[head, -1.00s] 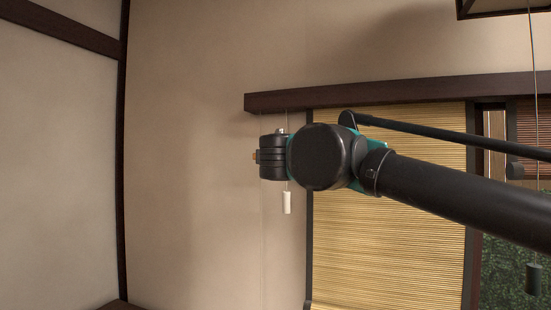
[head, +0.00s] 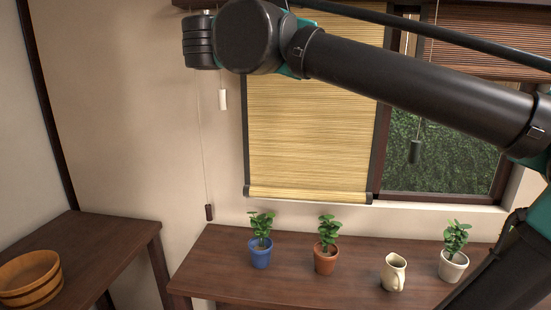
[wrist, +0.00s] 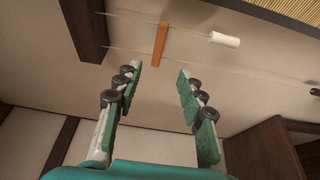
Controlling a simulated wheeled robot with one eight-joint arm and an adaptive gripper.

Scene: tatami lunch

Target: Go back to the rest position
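My gripper shows in the wrist view (wrist: 158,92). Its two green-padded fingers stand well apart, with nothing gripped between the pads. A slim orange bar (wrist: 160,45) shows beyond the fingertips; I cannot tell what it belongs to. In the head view my arm is raised across the top, and its links hide the fingers. A white cord pull (head: 223,99) hangs just below the arm's end, beside the lowered straw blind (head: 312,120). It also shows in the wrist view (wrist: 225,40), apart from the fingers.
A dark red pull (head: 209,212) hangs lower on a cord, and a dark green one (head: 415,152) before the window. Potted plants in blue (head: 261,254), terracotta (head: 326,258) and white (head: 453,266) pots and a cream jug (head: 393,272) stand below. A wooden tub (head: 30,280) is left.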

